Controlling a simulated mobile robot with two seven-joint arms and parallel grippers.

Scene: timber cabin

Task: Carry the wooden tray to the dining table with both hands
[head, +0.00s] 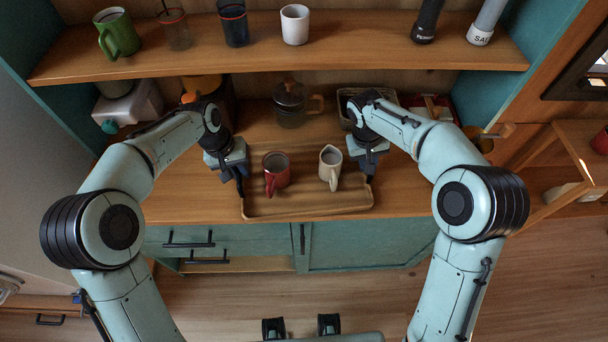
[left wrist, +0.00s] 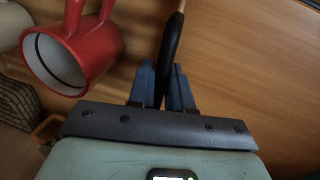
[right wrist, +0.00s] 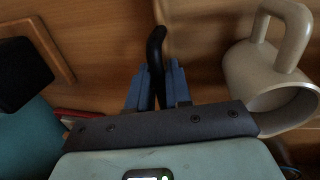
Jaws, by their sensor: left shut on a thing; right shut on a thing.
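The wooden tray (head: 310,206) lies at the front of the wooden counter. A red mug (head: 277,172) and a cream mug (head: 330,167) stand on it. My left gripper (head: 241,180) is at the tray's left end. In the left wrist view its blue fingers (left wrist: 166,90) are shut on a dark tray handle (left wrist: 171,48), with the red mug (left wrist: 70,50) beside it. My right gripper (head: 368,176) is at the right end. In the right wrist view its fingers (right wrist: 156,88) are shut on the other dark handle (right wrist: 156,48), with the cream mug (right wrist: 270,75) beside it.
A glass coffee pot (head: 291,104) stands behind the tray, and a basket (head: 355,100) is behind my right gripper. A shelf (head: 270,58) with mugs and shakers hangs above the counter (head: 190,198). Teal drawers (head: 215,240) are below. The dining table is not recognisable in view.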

